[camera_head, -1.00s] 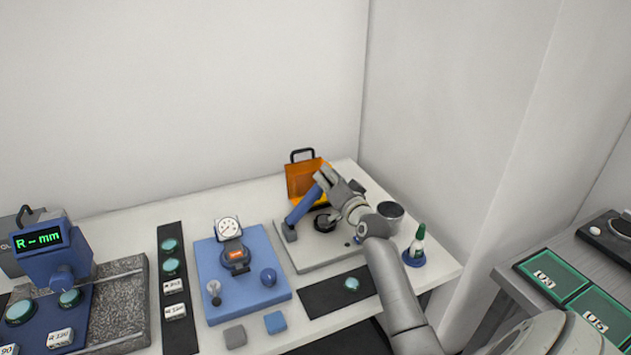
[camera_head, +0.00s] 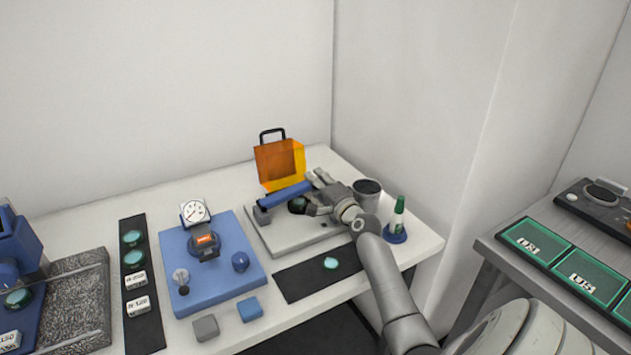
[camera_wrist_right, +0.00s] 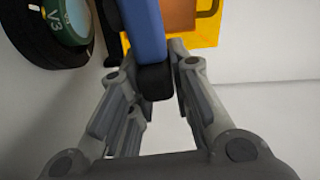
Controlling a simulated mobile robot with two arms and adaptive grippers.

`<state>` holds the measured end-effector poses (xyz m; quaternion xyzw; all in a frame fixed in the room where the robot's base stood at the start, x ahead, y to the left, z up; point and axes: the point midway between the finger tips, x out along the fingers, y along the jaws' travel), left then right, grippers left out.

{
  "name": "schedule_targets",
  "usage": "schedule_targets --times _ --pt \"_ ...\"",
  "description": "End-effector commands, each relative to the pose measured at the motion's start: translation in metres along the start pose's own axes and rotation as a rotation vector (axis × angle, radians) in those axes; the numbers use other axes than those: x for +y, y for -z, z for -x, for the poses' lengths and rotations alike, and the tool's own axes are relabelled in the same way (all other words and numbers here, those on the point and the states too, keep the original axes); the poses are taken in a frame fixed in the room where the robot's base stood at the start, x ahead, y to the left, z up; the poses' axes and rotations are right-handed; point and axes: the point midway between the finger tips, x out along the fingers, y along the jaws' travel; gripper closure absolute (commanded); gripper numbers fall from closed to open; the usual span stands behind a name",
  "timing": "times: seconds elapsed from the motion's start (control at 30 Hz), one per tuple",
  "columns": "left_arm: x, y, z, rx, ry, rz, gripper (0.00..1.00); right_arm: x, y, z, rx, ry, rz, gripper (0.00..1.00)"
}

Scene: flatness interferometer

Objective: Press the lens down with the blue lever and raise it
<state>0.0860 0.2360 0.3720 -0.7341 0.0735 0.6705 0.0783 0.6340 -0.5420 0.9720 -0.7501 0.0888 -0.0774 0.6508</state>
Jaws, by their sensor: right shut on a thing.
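The blue lever (camera_head: 285,194) now lies low, nearly level, over the grey plate of the press (camera_head: 270,236). My right gripper (camera_head: 318,188) is shut on the lever's free end. In the right wrist view, the blue lever (camera_wrist_right: 143,28) and its black tip (camera_wrist_right: 155,82) sit between my fingers (camera_wrist_right: 153,72). A greenish lens (camera_wrist_right: 76,18) marked "V3" sits in a black ring (camera_wrist_right: 35,45) beside the lever. In the head view the dark round seat (camera_head: 297,206) is partly hidden by lever and gripper. My left gripper is not in view.
An orange shield with a handle (camera_head: 279,163) stands behind the press. A grey cup (camera_head: 368,193) and a green-capped bottle (camera_head: 398,216) stand to the right. A black mat (camera_head: 300,279) with a lens (camera_head: 331,263) lies in front. A blue gauge base (camera_head: 215,280) is to the left.

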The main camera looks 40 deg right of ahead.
Motion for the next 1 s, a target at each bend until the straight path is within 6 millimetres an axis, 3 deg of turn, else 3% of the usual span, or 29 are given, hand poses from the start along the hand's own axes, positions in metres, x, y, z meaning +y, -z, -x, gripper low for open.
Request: schedule_targets --times 0.47,0.5,0.67,1.0 --pt "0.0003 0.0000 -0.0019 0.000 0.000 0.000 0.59 0.0025 -0.0002 -0.0001 0.000 0.000 -0.018 1.00" --pt "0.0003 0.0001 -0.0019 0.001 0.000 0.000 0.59 0.0025 -0.0002 -0.0001 0.000 0.000 -0.017 0.80" --pt "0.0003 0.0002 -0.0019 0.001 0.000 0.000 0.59 0.0024 -0.0002 -0.0001 0.000 0.000 -0.017 0.59" --pt "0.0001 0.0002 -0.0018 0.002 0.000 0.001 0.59 0.0027 -0.0001 0.0013 0.000 0.000 -0.017 0.59"
